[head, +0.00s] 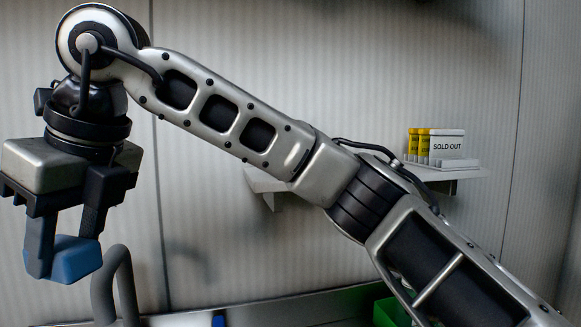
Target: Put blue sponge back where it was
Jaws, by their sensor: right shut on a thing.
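My right gripper (64,256) hangs at the far left of the head view, pointing down, on the arm that comes in from the lower right. It is shut on the blue sponge (76,262), a small blue block whose lower part shows between and below the dark fingers. The sponge is in the air in front of the pale wall, touching nothing else that I can see. The fingers hide part of it. My left gripper is not in view.
A wall shelf (468,173) at right holds yellow packs (422,143) and a "SOLD OUT" sign (447,146); my arm hides its middle. A green container (388,314) and a small blue object (218,321) show at the bottom.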

